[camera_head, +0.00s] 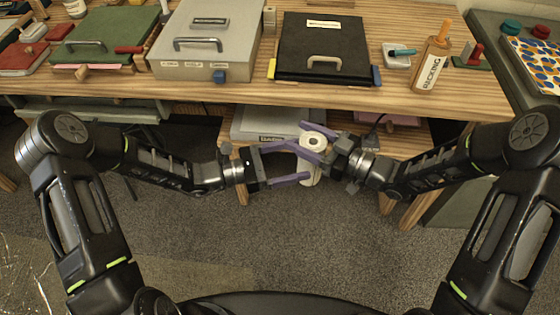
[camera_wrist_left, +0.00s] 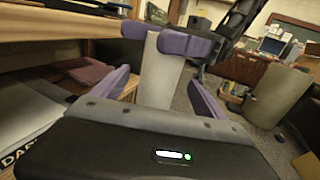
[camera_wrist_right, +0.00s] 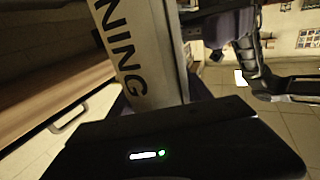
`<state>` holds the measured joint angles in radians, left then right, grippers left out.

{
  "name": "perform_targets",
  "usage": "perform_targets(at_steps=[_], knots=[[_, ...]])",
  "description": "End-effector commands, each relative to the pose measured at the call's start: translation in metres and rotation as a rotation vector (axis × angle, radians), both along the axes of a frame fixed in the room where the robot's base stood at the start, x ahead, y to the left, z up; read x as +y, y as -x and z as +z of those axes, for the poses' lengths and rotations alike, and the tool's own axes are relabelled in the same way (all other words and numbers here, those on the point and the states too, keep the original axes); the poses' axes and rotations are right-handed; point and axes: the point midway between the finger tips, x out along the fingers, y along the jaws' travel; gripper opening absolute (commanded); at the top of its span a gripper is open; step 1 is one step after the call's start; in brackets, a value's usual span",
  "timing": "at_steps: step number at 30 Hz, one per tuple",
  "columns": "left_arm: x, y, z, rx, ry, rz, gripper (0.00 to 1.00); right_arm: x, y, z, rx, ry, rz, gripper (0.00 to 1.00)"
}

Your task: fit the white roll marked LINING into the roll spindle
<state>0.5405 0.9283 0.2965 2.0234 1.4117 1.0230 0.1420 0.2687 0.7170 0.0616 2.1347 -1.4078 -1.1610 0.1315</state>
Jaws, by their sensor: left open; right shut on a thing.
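The white roll (camera_head: 314,141) hangs upright in front of the table, its round upper end facing the head camera. My right gripper (camera_head: 299,135) is shut on its upper part. In the right wrist view the roll (camera_wrist_right: 150,62) shows the black letters "NING"; the rest of its marking is hidden. My left gripper (camera_head: 303,161) is open just below, with its fingers on either side of the roll. In the left wrist view the roll (camera_wrist_left: 160,72) stands between these spread fingers; contact cannot be told. I cannot make out the roll spindle with certainty.
The wooden table (camera_head: 420,100) carries a grey box (camera_head: 200,57), a black box (camera_head: 325,40), a green box (camera_head: 105,35) and a bottle marked BACKING (camera_head: 430,66). A lower shelf behind the grippers holds a grey case (camera_head: 262,124). The carpet in front is clear.

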Motion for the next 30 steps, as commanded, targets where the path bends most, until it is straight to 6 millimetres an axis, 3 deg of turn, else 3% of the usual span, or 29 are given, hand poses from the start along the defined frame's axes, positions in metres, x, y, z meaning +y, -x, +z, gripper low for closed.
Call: perform_targets(at_steps=[6,12,24,30], knots=[[-0.041,-0.012,0.000,0.000,0.001,-0.003,0.83,0.000,0.000,0.000,0.000,-0.001,0.000,0.00],[-0.066,-0.021,0.000,-0.001,0.000,-0.002,0.83,0.000,0.000,0.000,0.000,-0.001,0.000,0.00],[-0.074,-0.024,0.000,0.000,-0.001,0.000,0.83,0.000,0.000,0.000,0.000,-0.001,0.000,0.00],[-0.074,-0.024,0.000,0.000,-0.001,0.000,0.68,0.000,0.000,0.000,0.000,-0.001,0.000,0.00]])
